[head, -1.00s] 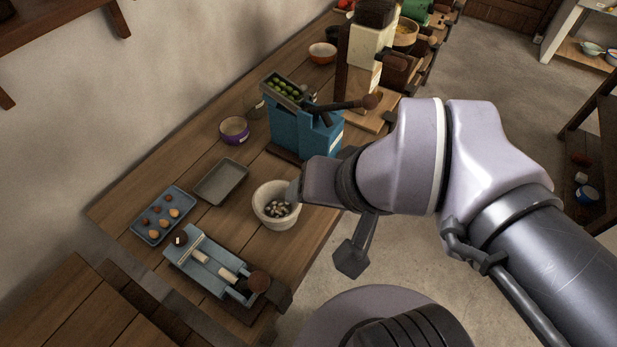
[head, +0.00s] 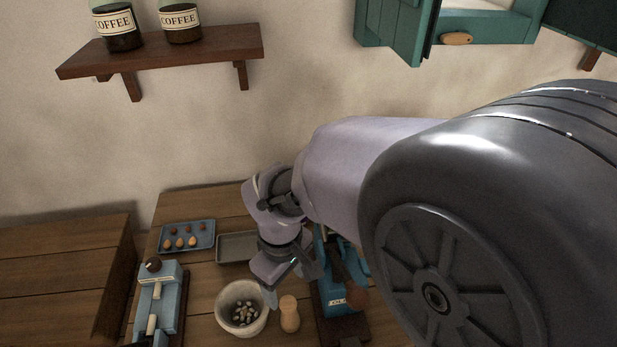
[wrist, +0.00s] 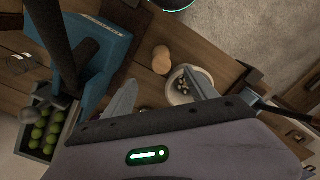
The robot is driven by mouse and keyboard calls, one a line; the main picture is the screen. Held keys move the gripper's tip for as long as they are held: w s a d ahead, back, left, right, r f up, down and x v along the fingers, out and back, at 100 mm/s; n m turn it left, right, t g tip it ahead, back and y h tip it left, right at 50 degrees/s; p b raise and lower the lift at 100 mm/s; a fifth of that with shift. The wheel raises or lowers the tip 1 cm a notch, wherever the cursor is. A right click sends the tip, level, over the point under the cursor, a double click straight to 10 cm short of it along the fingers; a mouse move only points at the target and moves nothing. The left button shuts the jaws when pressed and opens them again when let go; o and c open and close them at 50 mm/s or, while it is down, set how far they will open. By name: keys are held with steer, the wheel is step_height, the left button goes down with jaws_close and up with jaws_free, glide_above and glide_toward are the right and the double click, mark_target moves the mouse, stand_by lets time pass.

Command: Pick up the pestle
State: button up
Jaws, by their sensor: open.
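The pestle (head: 289,314) is a light wooden piece with a rounded top. It stands on the table just right of the white mortar (head: 222,308), which holds several pale bean-like pieces. In the wrist view the pestle (wrist: 161,60) shows beyond the fingertips, beside the mortar (wrist: 207,82). My gripper (head: 286,284) is above the table, behind the pestle in the head view. The wrist view shows its two fingers (wrist: 160,76) spread, with nothing between them. It appears apart from the pestle.
A blue press (head: 337,300) stands close on the pestle's right. A blue-grey device (head: 172,295) is at left. A shelf with coffee jars (head: 160,52) hangs on the wall.

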mark_target(287, 300)
step_height(287, 300, down, 8)
steer(key=b, duration=0.3)
steer(key=shift+a, duration=0.15)
steer(key=f+b, duration=0.1)
steer(key=f, duration=0.1)
steer(key=f+b, duration=0.1)
steer(key=f, duration=0.1)
steer(key=f+b, duration=0.1)
steer(key=f, duration=0.1)
steer(key=shift+s+f+b, duration=0.1)
steer(key=shift+s+b, duration=0.15)
steer(key=shift+b, duration=0.1)
steer(key=shift+r, duration=0.2)
steer(key=shift+c, duration=0.5)
jaws_close()
